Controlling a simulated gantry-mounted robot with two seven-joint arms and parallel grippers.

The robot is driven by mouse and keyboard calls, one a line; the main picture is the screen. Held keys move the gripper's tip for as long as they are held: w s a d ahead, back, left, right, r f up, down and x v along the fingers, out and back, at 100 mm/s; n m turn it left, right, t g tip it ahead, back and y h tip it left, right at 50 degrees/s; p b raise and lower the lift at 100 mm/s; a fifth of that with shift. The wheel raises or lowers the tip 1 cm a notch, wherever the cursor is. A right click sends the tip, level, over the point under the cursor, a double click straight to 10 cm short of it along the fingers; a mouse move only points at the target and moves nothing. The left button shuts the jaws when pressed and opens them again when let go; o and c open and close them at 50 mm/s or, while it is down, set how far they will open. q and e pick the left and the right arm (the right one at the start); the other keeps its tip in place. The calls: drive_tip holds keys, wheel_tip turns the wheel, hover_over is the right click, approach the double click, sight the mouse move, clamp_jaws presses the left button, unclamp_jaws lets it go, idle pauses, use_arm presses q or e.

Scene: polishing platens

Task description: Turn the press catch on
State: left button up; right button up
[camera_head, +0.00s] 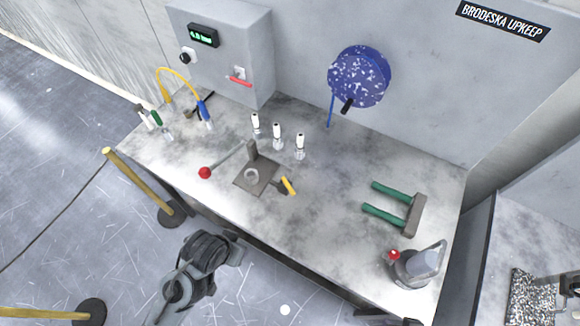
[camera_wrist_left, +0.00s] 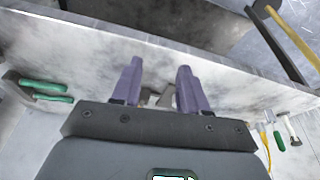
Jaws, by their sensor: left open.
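A small press (camera_head: 255,176) with a square base plate and a short upright block stands near the bench's front edge. A long lever with a red knob (camera_head: 205,173) runs out to its left. A short yellow-handled part (camera_head: 288,186) sits at its right corner; I cannot tell for sure which part is the catch. My left gripper (camera_head: 234,250) is in front of the bench, apart from the press. In the left wrist view its two purple fingers (camera_wrist_left: 159,70) are spread with nothing between them. A small grey-brown part shows beyond the gap, partly hidden. My right gripper is not in view.
Several white-topped bottles (camera_head: 277,134) stand behind the press. A control box (camera_head: 225,50) with a red handle is at the back left. A green-handled tool (camera_head: 398,210) and a red-knobbed device (camera_head: 415,266) are at right. Yellow posts (camera_head: 140,183) stand in front at left.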

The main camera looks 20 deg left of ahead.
use_arm(q)
wheel_tip(320, 180, up, 3)
drive_tip(key=w+n+p, duration=0.1)
drive_tip(key=w+p, duration=0.1)
drive_tip(key=w, duration=0.1)
drive_tip(key=n+g+h+p, duration=0.1)
drive_tip(key=n+g, duration=0.1)
drive_tip(key=n, duration=0.8)
approach(290, 188)
drive_tip(key=f, duration=0.5)
drive_tip(key=w+f, duration=0.1)
drive_tip(key=f, duration=0.2)
drive_tip(key=shift+d, duration=0.25)
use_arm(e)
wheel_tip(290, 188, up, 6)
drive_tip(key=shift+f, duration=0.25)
use_arm(q)
clamp_jaws()
